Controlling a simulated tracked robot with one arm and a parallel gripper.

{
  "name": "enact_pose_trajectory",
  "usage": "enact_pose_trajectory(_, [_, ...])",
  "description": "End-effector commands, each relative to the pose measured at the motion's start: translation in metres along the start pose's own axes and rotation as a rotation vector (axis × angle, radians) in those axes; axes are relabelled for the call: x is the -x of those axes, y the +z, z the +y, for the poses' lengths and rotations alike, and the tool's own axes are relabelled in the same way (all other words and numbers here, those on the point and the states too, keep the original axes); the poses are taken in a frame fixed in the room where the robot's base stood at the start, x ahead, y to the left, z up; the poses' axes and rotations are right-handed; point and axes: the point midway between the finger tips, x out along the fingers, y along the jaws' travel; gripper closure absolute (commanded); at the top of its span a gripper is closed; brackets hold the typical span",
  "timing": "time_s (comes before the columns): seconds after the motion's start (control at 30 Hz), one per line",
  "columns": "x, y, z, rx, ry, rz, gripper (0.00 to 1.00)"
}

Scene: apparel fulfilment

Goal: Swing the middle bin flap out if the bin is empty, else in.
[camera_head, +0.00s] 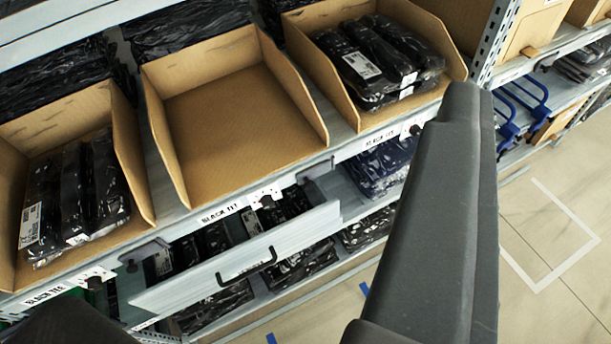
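The middle bin (237,123) is an open-fronted cardboard bin on the upper shelf. Its visible floor is bare and it looks empty. A similar dark tab (147,254) sits between the left and middle bins. My gripper (262,205) appears open: one dark finger fills the right side and a dark part shows at the lower left. Nothing is held between them.
The left bin (128,165) and right bin (441,45) hold black bagged garments. A metal post (496,40) stands beyond the right bin. Floor (545,215) is open at right.

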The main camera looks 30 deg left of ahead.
Motion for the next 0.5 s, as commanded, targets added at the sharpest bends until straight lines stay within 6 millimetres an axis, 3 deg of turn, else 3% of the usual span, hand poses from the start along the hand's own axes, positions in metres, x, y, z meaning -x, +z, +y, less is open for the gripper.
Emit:
enact_pose_trajectory(0.27, [-0.005, 0.0, 0.003, 0.005, 0.008, 0.002, 0.59])
enact_pose_trajectory(0.37, [-0.026, 0.004, 0.013, 0.028, 0.038, 0.012, 0.59])
enact_pose_trajectory(0.5, [-0.084, 0.015, 0.032, 0.113, 0.104, 0.046, 0.59])
